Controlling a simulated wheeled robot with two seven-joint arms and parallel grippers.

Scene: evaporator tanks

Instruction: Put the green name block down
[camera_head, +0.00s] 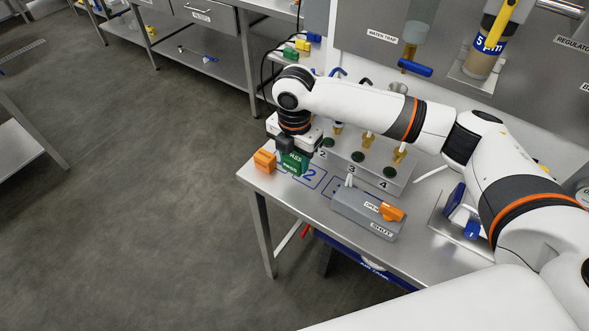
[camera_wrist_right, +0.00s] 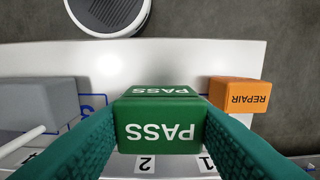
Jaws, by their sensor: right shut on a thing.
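The green name block (camera_head: 295,163) reads PASS and is between the fingers of my right gripper (camera_head: 293,152). The wrist view shows the green block (camera_wrist_right: 160,128) with a teal finger against each side. It is over the front left of the steel table (camera_head: 265,190), beside the blue outlined square marked 2 (camera_head: 310,175). I cannot tell whether its underside touches the tabletop. An orange block (camera_head: 264,160) stands just to its left; in the wrist view the orange block (camera_wrist_right: 240,95) reads REPAIR and is apart from the fingers. My left gripper is not in view.
A grey box with an orange lever (camera_head: 368,212) stands right of the marked squares. Behind is a numbered rack (camera_head: 375,172) with upright fittings. A blue-handled part (camera_head: 462,212) is farther right. The table's left edge is close to the orange block.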

